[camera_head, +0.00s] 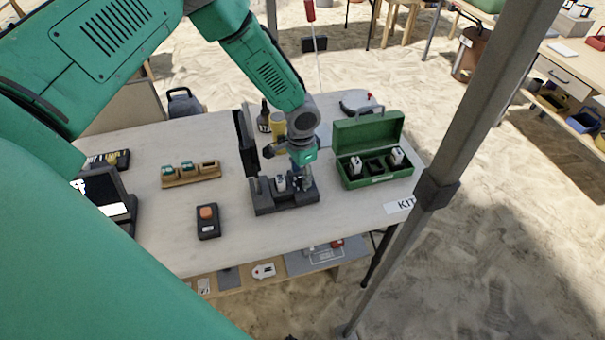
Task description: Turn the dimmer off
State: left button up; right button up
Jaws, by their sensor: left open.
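A small black box with a round orange knob or button (208,213) lies on the near part of the table; it looks like the dimmer, but I cannot read its setting. My left gripper (302,178) is open and points down at a dark grey holder (285,202) to the right of the box. Small white and dark pieces stand in the holder right by the fingers. The fingers are small and partly hidden against them, so I cannot tell whether they touch. My right gripper is not in view.
The pale table (165,225) also holds an open green case (368,145), a wooden tray with small pieces (190,174), bottles behind my gripper and a dark device at the left. A metal post (440,180) stands at the right front. The table is clear around the orange-knobbed box.

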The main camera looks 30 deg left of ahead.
pick_arm(q)
jog(key=shift+a+f, duration=0.15)
jog(key=shift+f, duration=0.05)
jog(key=shift+d+r, duration=0.15)
jog(key=shift+d, duration=0.15)
jog(key=c, duration=0.3)
jog(key=shift+d, duration=0.2)
jog(key=c, duration=0.7)
jog(key=shift+d, duration=0.1)
grip_shut()
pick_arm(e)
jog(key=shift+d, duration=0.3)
pick_arm(q)
jog(key=shift+w, duration=0.1)
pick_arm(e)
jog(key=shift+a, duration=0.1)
